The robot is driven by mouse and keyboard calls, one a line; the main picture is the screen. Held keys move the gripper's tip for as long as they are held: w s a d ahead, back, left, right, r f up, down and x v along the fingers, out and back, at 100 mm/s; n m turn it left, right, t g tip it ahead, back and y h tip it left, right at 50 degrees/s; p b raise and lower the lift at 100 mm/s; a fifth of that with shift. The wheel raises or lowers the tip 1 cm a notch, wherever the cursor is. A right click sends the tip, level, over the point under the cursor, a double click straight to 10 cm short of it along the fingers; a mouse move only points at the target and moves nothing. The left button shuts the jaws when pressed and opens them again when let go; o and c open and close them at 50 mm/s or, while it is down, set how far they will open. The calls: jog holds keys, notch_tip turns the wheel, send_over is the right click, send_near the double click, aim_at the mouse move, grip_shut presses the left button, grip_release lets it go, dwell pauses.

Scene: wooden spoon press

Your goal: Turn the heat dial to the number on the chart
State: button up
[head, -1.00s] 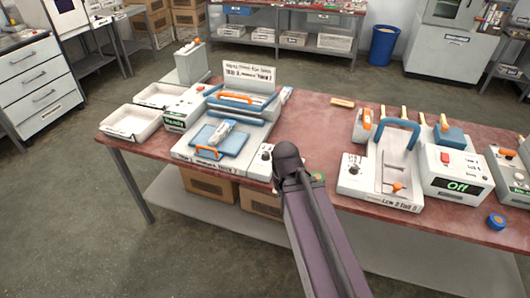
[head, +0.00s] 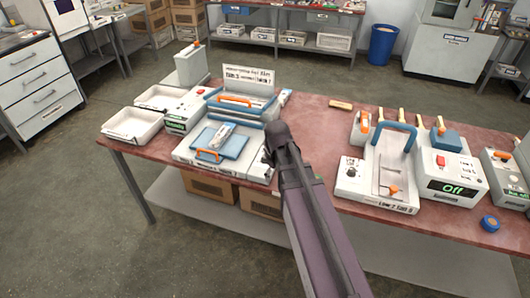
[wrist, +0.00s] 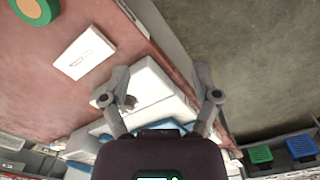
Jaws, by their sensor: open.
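The chart (head: 248,76) is a white sign standing behind the left press; its print is too blurred to read. The left press (head: 180,152) is white with blue plates and orange handles. My gripper (head: 272,152) is over its right front corner and hides the small dial there in the head view. In the wrist view my gripper (wrist: 162,75) is open, with its two fingers apart over a white box (wrist: 152,84). A small dark knob (wrist: 129,102) on that box shows beside the left finger. No contact can be made out.
A right press (head: 375,200) with its own dark dial (head: 352,170) and a box reading "Off" (head: 452,187) stand on the red table (head: 320,112). White trays (head: 132,125) are at the left. In the wrist view a white card (wrist: 85,52) and green disc (wrist: 35,10) lie nearby.

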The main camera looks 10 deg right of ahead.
jog(key=w+r+n+p, duration=0.3)
jog(key=w+n, duration=0.2)
jog(key=w, duration=0.3)
jog(key=w+r+n+p, duration=0.2)
jog(key=w+n, duration=0.4)
jog(key=w, duration=0.3)
jog(key=shift+w+r+p, duration=0.3)
jog(key=shift+r+p, duration=0.1)
jog(key=shift+r, duration=0.3)
jog(key=shift+a+f, duration=0.1)
jog(key=shift+f, duration=0.05)
notch_tip(320, 180, down, 14)
jog(key=b, duration=1.3)
jog(key=shift+r+b, duration=0.25)
jog(key=shift+b, duration=0.15)
grip_shut()
